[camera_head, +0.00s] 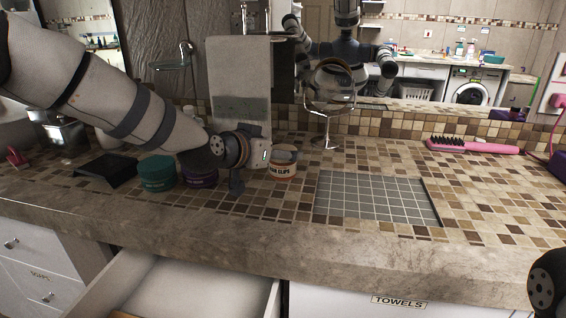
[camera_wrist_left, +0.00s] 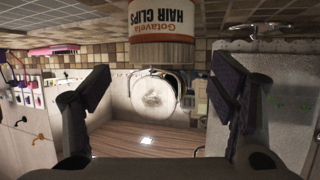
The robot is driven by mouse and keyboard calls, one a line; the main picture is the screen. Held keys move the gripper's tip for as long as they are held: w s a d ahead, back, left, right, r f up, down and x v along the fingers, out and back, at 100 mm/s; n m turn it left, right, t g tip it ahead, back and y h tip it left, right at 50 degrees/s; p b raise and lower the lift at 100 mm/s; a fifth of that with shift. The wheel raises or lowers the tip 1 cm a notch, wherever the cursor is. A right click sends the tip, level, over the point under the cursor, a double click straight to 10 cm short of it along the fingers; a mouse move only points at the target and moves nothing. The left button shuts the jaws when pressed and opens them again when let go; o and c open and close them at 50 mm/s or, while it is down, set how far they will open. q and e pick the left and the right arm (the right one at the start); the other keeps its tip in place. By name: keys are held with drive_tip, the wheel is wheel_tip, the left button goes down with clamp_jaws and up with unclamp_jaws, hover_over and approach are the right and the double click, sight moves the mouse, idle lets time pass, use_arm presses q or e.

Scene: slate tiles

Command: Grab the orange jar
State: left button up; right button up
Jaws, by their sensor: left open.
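In the left wrist view the jar (camera_wrist_left: 162,35) appears at the top, upside down, between the lines of the two fingers. My left gripper (camera_wrist_left: 164,85) is open, with its fingers spread wide and nothing between the pads. I cannot tell whether a finger touches the jar. My right gripper is out of view.
A green jar (camera_head: 157,174) and a purple jar (camera_head: 199,178) stand left of the gripper, beside a black tray (camera_head: 107,171). A round mirror (camera_head: 330,88) stands behind. A grey tiled mat (camera_head: 375,198) and pink hairbrush (camera_head: 473,146) lie right. A drawer (camera_head: 180,288) is open below.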

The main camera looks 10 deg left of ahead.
use_arm(q)
drive_tip(key=w+f, duration=0.2)
drive_tip(key=shift+w+d+f+b, duration=0.25)
drive_tip(key=shift+w+d+b, duration=0.05)
drive_tip(key=shift+w+d, duration=0.2)
drive_tip(key=shift+w, duration=0.2)
drive_tip(key=shift+r, duration=0.2)
drive_tip(key=c, duration=1.4)
